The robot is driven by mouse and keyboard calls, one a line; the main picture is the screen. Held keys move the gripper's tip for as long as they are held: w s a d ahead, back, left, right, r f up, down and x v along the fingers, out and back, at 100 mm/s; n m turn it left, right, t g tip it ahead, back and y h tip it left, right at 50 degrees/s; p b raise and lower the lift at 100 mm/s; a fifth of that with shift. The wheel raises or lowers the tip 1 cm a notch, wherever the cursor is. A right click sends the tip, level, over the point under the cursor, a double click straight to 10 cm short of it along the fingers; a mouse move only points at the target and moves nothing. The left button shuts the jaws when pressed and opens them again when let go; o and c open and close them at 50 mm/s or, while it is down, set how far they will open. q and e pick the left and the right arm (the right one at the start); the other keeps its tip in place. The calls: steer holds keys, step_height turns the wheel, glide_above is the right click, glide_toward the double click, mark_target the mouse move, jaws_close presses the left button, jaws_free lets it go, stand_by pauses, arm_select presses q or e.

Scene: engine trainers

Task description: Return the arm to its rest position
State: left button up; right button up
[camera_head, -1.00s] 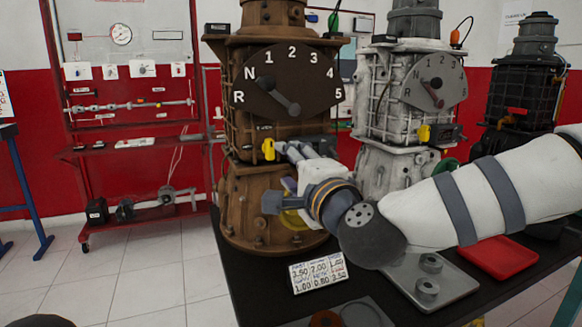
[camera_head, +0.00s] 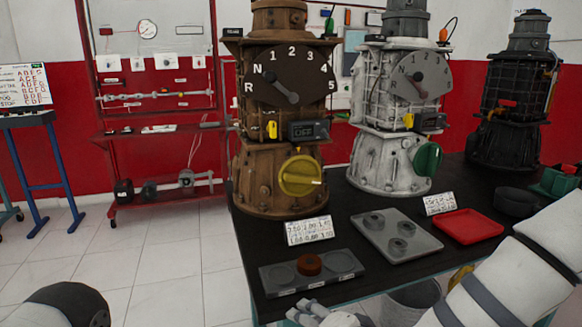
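My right arm (camera_head: 500,285) comes in low at the right. Its gripper (camera_head: 306,312) shows only in part at the bottom edge, below the grey tray with the brown ring, and is clear of the engine trainers. I cannot tell whether its fingers are open or shut. A rounded dark and white part of my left arm (camera_head: 65,305) shows at the bottom left; the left gripper is out of view. The brown engine trainer (camera_head: 272,185) has a dial marked R, N and 1 to 5, a yellow knob (camera_head: 300,176) and a small display reading OFF (camera_head: 307,131).
The black table (camera_head: 345,235) holds a white trainer (camera_head: 380,150), a black trainer (camera_head: 508,115), a tray with a brown ring (camera_head: 278,278), a tray with grey rings (camera_head: 370,227) and a red tray (camera_head: 467,219). A red rack (camera_head: 165,210) stands at the left.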

steer(key=s+d+f+n+g+h, duration=0.1)
steer(key=s+d+f+n+g, duration=0.25)
steer(key=s+f, duration=0.85)
arm_select(q)
steer(key=w+r+t+p, duration=0.1)
steer(key=w+r+p, duration=0.1)
steer(key=r, duration=0.1)
steer(key=shift+w+d, duration=0.1)
steer(key=shift+w, duration=0.2)
arm_select(e)
steer(key=s+d+f+n+g+h, duration=0.1)
steer(key=s+d+g, duration=0.2)
steer(key=s, duration=0.7)
steer(key=s+d+f+n+g+h, duration=0.1)
steer(key=s+d+n+g, duration=0.1)
steer(key=s+d, duration=0.5)
steer(key=s+d+f+n+g+h, duration=0.2)
steer(key=s+d, duration=0.3)
steer(key=s, duration=0.8)
steer(key=shift+d+g, duration=0.15)
steer(key=shift+g, duration=0.7)
